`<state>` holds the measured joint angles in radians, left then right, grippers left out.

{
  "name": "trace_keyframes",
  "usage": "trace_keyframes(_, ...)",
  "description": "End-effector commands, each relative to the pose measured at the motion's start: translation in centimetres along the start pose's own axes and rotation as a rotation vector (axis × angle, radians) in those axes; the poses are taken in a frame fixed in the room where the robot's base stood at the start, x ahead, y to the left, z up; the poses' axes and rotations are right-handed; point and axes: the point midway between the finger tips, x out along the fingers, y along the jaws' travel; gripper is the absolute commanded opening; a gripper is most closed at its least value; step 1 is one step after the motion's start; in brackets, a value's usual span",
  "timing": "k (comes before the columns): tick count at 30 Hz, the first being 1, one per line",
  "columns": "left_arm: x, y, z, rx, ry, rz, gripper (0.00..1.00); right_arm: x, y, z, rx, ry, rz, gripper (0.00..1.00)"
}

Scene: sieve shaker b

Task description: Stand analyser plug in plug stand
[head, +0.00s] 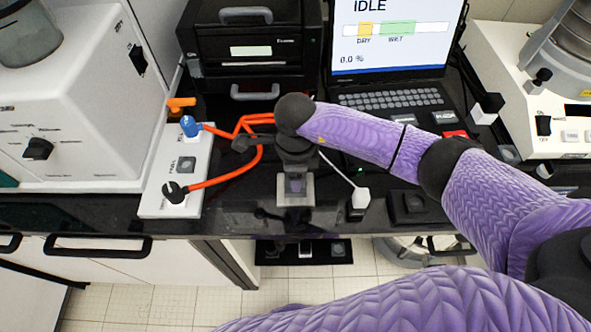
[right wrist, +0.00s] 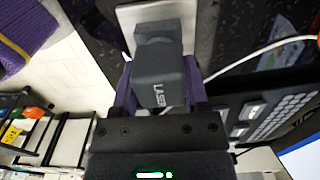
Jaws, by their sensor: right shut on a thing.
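My right gripper (head: 295,168) points down at the front edge of the black bench. In the right wrist view its two fingers (right wrist: 160,92) are shut on a dark grey plug (right wrist: 158,72) with white lettering that looks like "LASER". In the head view the plug (head: 295,186) shows small below the gripper. A light grey square block (head: 294,201), seemingly the plug stand, lies directly under it and also shows behind the plug in the wrist view (right wrist: 128,22). I cannot tell whether the plug touches or sits in it. My left gripper is not in view.
A white plug (head: 360,197) and a black block (head: 412,206) stand right. A laptop (head: 390,98) and black printer-like unit (head: 250,50) stand behind.

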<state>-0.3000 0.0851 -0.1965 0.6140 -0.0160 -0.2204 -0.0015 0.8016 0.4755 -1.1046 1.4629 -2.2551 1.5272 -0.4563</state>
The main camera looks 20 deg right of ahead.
Motion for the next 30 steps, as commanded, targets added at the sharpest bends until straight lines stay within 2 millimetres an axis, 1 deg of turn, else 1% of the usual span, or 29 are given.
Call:
trace_keyframes(9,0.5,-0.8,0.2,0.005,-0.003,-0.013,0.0,0.6,0.0,0.0,0.0,0.0,0.0,0.0)
trace_keyframes(16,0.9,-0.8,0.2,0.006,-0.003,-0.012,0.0,1.1,0.0,0.0,0.0,0.0,0.0,0.0)
trace_keyframes(17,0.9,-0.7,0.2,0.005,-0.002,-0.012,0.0,1.0,0.0,0.0,0.0,0.0,0.0,0.62)
trace_keyframes(18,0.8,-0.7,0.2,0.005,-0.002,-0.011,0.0,0.9,0.0,0.0,0.0,0.0,0.0,0.71)
trace_keyframes(20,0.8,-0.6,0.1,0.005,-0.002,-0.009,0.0,0.9,0.0,0.0,0.0,0.0,0.0,0.84)
trace_keyframes(21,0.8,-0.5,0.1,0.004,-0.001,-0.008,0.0,0.9,0.0,0.0,0.0,0.0,0.0,0.92)
trace_keyframes(22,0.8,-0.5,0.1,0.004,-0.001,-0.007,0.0,0.9,0.0,0.0,0.0,0.0,0.0,0.98)
trace_keyframes(30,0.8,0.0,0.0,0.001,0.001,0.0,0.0,0.7,0.0,0.0,0.0,0.0,-0.001,0.99)
